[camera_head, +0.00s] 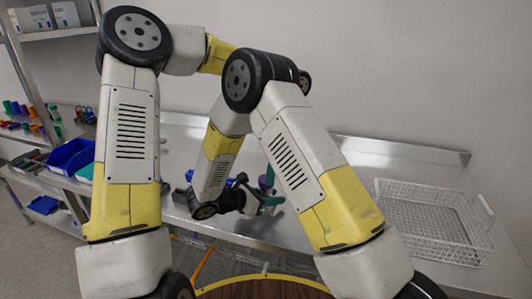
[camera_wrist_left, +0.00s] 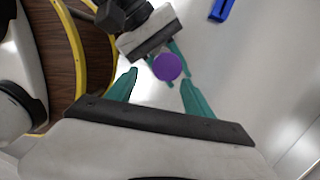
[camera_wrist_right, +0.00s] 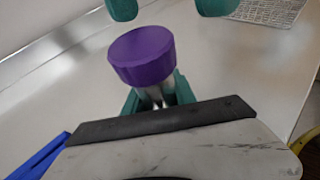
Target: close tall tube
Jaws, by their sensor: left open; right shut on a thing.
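A tube with a purple cap (camera_wrist_right: 142,55) on its top end stands in my right gripper (camera_wrist_right: 158,96), whose teal fingers are shut on the tube below the cap. Whether the cap is fully seated cannot be told. My left gripper (camera_wrist_left: 159,74) is open, its fingertips on either side of the purple cap (camera_wrist_left: 168,66) and seemingly apart from it. The left fingertips also show at the top of the right wrist view, beyond and above the cap. In the head view both grippers meet above the metal counter, and the purple cap (camera_head: 263,183) is small and partly hidden.
A white wire basket (camera_head: 430,220) stands on the counter at right. Blue bins (camera_head: 70,157) and shelves with coloured items are at left. A blue object (camera_wrist_left: 222,8) lies on the counter near the grippers. My arms hide much of the counter's middle.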

